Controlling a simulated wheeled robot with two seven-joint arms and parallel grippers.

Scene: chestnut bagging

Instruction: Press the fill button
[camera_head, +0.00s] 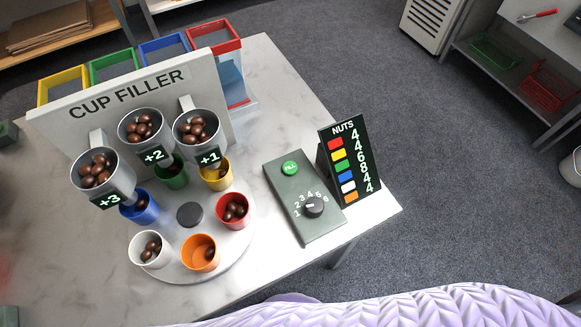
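The green round FILL button (290,168) sits on the upper part of a grey control box (318,229) on the table. Below it on the same box is a black dial (314,207) with numbers around it. The box stands right of the cup filler panel (120,93), which carries three grey hoppers with brown nuts, marked +3 (121,180), +2 (132,119) and +1 (182,119). Nothing touches the button. Neither of my grippers shows in this view.
A round turntable (190,265) holds several coloured cups, including red (235,211), orange (200,253) and white (150,251). A black NUTS sign (365,195) stands close right of the control box. Coloured bins (214,37) line up behind the panel.

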